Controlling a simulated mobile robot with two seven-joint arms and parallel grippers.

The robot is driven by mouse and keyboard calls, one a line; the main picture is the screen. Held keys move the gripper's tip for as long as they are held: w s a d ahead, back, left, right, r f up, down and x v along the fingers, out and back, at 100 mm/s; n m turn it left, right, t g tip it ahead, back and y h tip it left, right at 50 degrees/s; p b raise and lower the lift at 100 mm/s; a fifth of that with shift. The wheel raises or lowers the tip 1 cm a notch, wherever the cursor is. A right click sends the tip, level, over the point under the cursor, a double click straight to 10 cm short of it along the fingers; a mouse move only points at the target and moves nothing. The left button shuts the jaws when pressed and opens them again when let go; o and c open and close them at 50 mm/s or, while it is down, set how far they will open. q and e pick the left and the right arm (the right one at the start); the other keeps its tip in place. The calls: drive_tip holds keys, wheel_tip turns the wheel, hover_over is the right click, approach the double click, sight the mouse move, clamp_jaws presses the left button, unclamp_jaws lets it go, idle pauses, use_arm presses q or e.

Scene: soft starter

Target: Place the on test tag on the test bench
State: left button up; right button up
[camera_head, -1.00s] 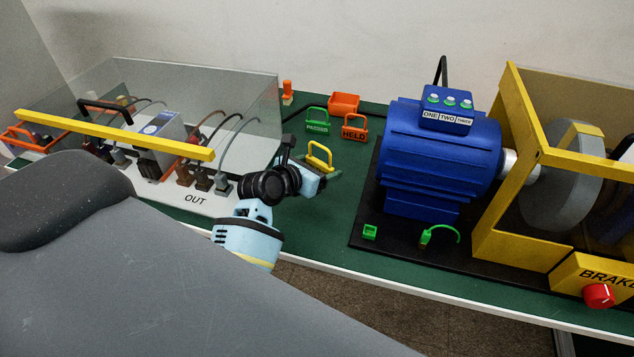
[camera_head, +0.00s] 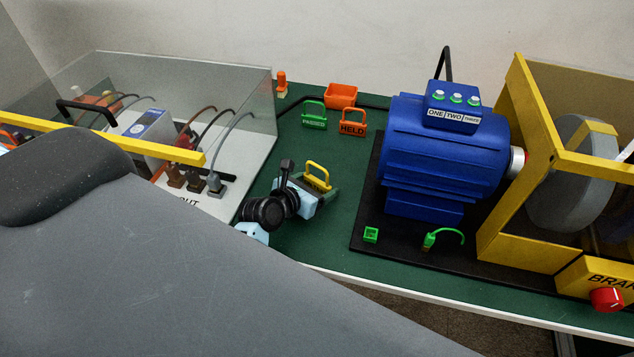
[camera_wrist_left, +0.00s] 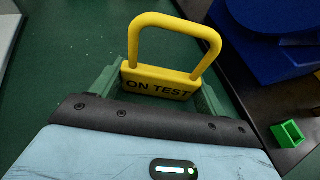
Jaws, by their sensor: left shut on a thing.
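The yellow on test tag (camera_wrist_left: 160,82) has a looped handle and black lettering, and stands between the green fingers of my left gripper (camera_wrist_left: 158,95) in the left wrist view. In the head view the tag (camera_head: 318,177) shows at the end of my left gripper (camera_head: 311,192), which is shut on it. It is over the green top of the test bench (camera_head: 330,235), left of the blue motor's black base. I cannot tell whether the tag touches the bench. My right gripper is not in view.
A green PASSED tag (camera_head: 314,115) and an orange HELD tag (camera_head: 352,122) stand behind, near an orange bin (camera_head: 341,95). The blue motor (camera_head: 445,150) stands right. A clear-covered panel (camera_head: 235,150) stands left.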

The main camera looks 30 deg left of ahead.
use_arm(q)
drive_tip(key=shift+s+d, duration=0.1)
drive_tip(key=o, duration=1)
drive_tip(key=shift+f, duration=0.15)
drive_tip(key=shift+r, duration=0.25)
drive_tip(key=shift+s, duration=0.2)
drive_tip(key=shift+v, duration=3.5)
